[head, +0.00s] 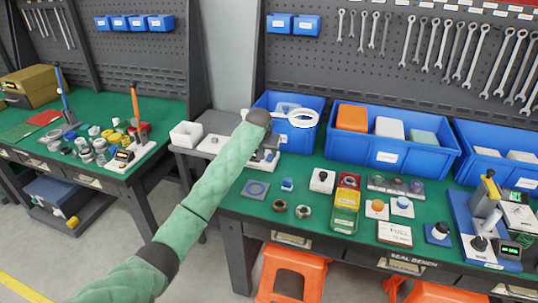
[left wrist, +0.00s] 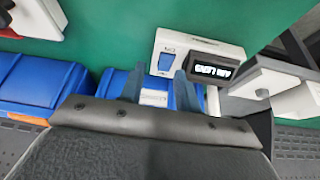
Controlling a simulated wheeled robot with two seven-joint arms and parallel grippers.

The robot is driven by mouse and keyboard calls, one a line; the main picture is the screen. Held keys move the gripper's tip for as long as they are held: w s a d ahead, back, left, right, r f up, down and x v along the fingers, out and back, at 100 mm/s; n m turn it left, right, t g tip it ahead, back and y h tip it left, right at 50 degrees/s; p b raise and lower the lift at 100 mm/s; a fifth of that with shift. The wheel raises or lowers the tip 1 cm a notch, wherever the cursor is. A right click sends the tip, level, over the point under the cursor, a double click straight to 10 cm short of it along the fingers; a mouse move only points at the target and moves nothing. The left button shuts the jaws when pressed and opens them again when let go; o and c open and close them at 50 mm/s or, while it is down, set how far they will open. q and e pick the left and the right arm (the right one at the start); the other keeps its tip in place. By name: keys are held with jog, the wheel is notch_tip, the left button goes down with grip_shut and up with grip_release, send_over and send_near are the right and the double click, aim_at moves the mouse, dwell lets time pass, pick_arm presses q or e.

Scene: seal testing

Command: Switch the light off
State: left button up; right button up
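In the left wrist view a white control box (left wrist: 170,45) has a blue rocker switch (left wrist: 166,62) on its face. A black display (left wrist: 212,70) with lit white characters is beside the switch. My left gripper (left wrist: 159,73) is open and empty, its two dark fingers apart, with the switch just beyond the tips; I cannot tell if they touch. In the head view my left arm reaches toward the back of the green bench, and its fingers are hidden. A white ring (head: 303,118), seemingly the light, stands by the blue bin. My right gripper is not in view.
Blue bins (head: 388,150) stand along the back of the green bench (head: 345,255), below a pegboard with wrenches. In the left wrist view a blue bin (left wrist: 40,82) is close to my gripper.

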aim_at(270, 157)
pick_arm(q)
jog(key=w, duration=0.3)
jog(key=shift+w+a+r+g, duration=0.2)
jog(key=shift+a+r+g, duration=0.05)
jog(key=shift+r+g, duration=0.05)
jog(key=p+x, duration=0.1)
jog(key=x, duration=0.4)
jog(key=shift+w+f+p, duration=0.1)
jog(key=shift+f+p, duration=0.15)
jog(key=shift+p, duration=0.15)
jog(key=shift+w+f, duration=0.25)
jog(key=shift+f, duration=0.45)
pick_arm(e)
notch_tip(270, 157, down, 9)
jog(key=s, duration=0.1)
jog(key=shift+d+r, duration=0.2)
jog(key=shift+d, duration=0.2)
pick_arm(q)
jog(key=shift+c, duration=0.2)
